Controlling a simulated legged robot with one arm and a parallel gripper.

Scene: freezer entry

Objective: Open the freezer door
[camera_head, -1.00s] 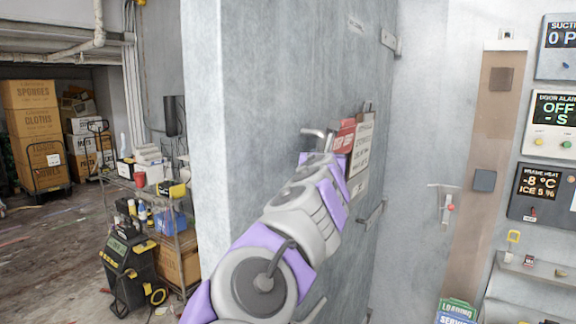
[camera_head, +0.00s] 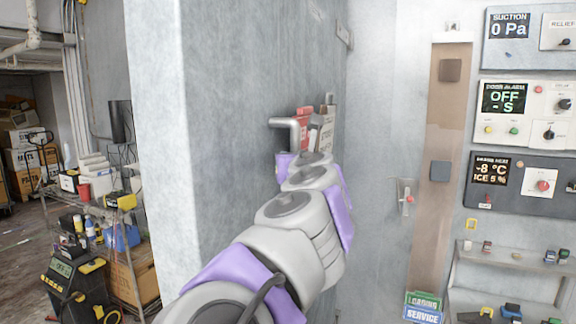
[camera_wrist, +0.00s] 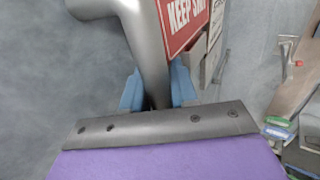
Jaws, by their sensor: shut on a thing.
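The freezer door (camera_head: 235,75) seems to be the large pale grey panel in the middle of the head view, its thick side edge facing me. A bent metal door handle (camera_head: 286,123) stands out from it, and also fills the upper middle of the wrist view (camera_wrist: 148,45). My gripper (camera_wrist: 157,88) is shut on the handle, with a light blue finger on each side of the bar. In the head view my purple and grey arm reaches up to the handle and hides its lower part. I cannot tell how far the door stands open.
Red and white signs (camera_head: 318,130) hang just behind the handle. At right, a wall carries control panels (camera_head: 518,110), a brown strip (camera_head: 437,160) and a small lever (camera_head: 406,197). A shelf cart (camera_head: 125,240) and a yellow-black machine (camera_head: 75,285) stand at left.

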